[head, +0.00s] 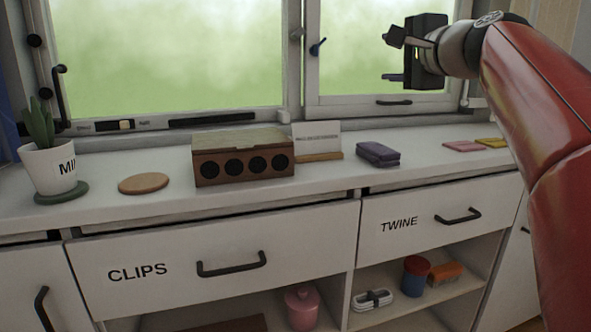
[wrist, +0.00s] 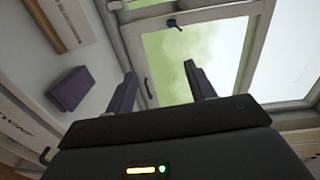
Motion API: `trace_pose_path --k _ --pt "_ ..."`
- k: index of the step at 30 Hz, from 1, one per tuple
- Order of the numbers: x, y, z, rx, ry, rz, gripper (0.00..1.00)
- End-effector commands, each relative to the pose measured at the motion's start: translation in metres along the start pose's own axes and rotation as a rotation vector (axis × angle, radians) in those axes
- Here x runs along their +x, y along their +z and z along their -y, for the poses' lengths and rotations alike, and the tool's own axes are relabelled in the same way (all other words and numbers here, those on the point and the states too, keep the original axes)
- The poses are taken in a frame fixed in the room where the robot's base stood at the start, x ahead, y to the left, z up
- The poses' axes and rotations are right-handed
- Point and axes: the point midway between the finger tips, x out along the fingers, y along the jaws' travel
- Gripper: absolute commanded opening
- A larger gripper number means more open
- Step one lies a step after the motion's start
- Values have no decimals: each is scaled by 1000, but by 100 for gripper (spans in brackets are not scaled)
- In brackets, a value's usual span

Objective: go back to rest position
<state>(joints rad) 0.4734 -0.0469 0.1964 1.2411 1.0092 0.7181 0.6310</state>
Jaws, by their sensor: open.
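My gripper (head: 392,58) is raised in front of the right window pane in the head view, well above the counter, with my red arm coming in from the right. In the wrist view my gripper (wrist: 162,88) shows its two dark fingers apart, with nothing between them. The window and counter lie beyond the fingers. No object is in contact with the fingers.
The white counter (head: 103,205) holds a potted plant (head: 52,165), a round cork mat (head: 143,183), a wooden box with holes (head: 243,158), a card on a stand (head: 318,140) and a purple folded cloth (head: 378,154). The CLIPS drawer (head: 310,235) and TWINE drawer (head: 400,203) are below.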

Motion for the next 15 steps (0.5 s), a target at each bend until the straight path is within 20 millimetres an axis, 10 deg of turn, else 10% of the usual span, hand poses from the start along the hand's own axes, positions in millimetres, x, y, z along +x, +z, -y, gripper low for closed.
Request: trace_pose_path --k 15 --pt "-38 63 -123 -350 329 62 55"
